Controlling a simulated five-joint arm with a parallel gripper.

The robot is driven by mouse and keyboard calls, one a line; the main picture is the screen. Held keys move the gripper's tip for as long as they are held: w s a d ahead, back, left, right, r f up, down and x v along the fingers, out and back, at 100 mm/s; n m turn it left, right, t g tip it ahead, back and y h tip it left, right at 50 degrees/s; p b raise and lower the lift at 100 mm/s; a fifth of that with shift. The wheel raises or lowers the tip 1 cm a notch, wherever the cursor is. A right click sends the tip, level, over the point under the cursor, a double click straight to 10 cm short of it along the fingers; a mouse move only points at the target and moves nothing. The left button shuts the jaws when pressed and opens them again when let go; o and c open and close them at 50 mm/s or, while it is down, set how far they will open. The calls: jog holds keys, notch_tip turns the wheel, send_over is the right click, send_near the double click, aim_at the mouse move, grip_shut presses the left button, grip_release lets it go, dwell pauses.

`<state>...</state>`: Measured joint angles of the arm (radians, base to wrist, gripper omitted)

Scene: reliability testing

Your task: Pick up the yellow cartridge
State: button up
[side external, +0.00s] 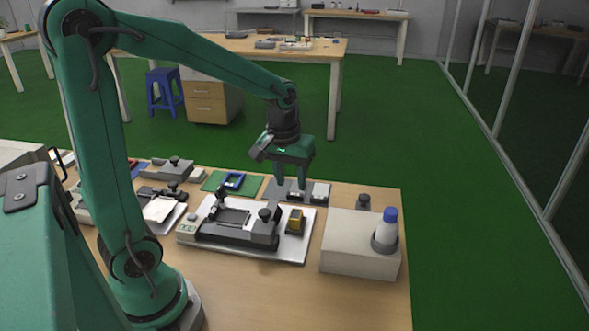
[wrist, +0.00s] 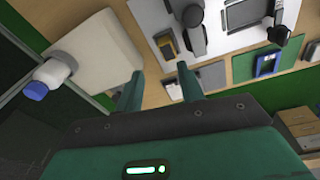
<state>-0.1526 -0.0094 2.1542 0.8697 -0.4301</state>
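The yellow cartridge (side external: 297,221) stands on the right part of a light tray (side external: 288,254), beside a dark grey fixture (side external: 238,229) with a knob. In the wrist view, a small block with a grey top and yellowish side, which looks like the cartridge (wrist: 166,44), sits just beyond my fingertips. My gripper (side external: 290,186) points down above the rear of the table, behind the cartridge and apart from it. Its two fingers are spread with nothing between them, as the wrist view (wrist: 159,72) also shows.
A pale box (side external: 350,258) holds a white bottle with a blue cap (side external: 388,226) to the right. Behind the tray lie a grey plate with dark parts (side external: 318,193) and a green mat with a blue frame (side external: 233,181). More fixtures (side external: 165,170) stand left. The table's front is clear.

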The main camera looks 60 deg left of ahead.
aim_at(296, 214)
jog(key=w+a+f, duration=0.1)
jog(key=f, duration=0.1)
jog(key=w+f+n+g, duration=0.1)
jog(key=f, duration=0.1)
jog(key=w+a+f+n, duration=0.1)
jog(key=f, duration=0.1)
jog(key=shift+a, duration=0.3)
jog(key=shift+f, duration=3.9)
jog(key=shift+c, duration=0.5)
jog(key=c, duration=0.7)
